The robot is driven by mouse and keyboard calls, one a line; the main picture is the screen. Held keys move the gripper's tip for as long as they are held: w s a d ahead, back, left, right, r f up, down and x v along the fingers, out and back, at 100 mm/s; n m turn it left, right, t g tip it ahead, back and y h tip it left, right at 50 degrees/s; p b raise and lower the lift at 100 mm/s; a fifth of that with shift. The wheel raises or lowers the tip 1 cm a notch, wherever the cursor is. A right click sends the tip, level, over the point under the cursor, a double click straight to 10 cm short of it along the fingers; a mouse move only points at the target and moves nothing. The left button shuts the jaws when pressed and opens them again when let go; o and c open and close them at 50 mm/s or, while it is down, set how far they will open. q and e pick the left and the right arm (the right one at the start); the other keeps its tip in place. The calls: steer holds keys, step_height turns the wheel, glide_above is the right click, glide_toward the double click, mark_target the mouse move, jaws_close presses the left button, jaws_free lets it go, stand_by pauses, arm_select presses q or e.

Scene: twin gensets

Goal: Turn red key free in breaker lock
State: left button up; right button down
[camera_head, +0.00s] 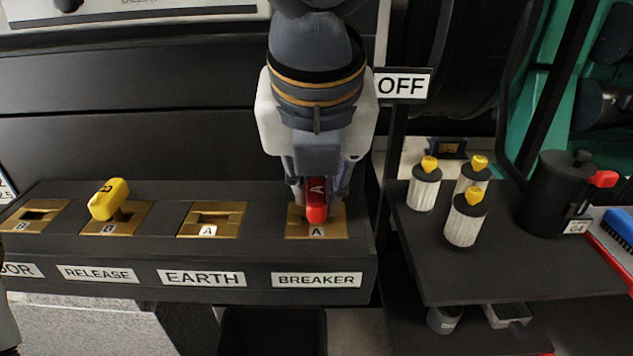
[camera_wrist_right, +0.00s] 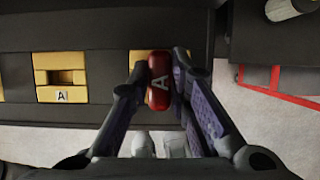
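The red key (camera_head: 316,200), marked A, stands in the brass breaker lock (camera_head: 335,226) above the BREAKER label (camera_head: 317,280). My right gripper (camera_head: 318,190) reaches down over it with a finger on each side of the key head. In the right wrist view the red key (camera_wrist_right: 159,80) lies between the two fingertips (camera_wrist_right: 160,68), which appear to touch its sides. The key's lower part in the slot is hidden. My left gripper is not clearly in view; only a pale sliver shows at the left edge of the head view.
A yellow key (camera_head: 108,200) stands in the RELEASE lock. The EARTH lock (camera_head: 211,219) and the far left lock (camera_head: 36,216) are empty. On the right shelf (camera_head: 500,270) stand white canisters with yellow tops (camera_head: 466,217) and a black canister (camera_head: 555,195) with a red tab.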

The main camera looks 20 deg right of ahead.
steer(key=n+y, duration=0.1)
steer(key=n, duration=0.3)
steer(key=shift+y, duration=0.3)
steer(key=n+y, duration=0.1)
steer(key=n, duration=0.3)
steer(key=shift+y, duration=0.3)
steer(key=n+g+y, duration=0.1)
steer(key=n, duration=0.5)
steer(key=shift+g+y, duration=0.4)
steer(key=n+g, duration=0.1)
steer(key=n, duration=0.3)
steer(key=shift+y, duration=0.3)
steer(key=c, duration=1.4)
jaws_free()
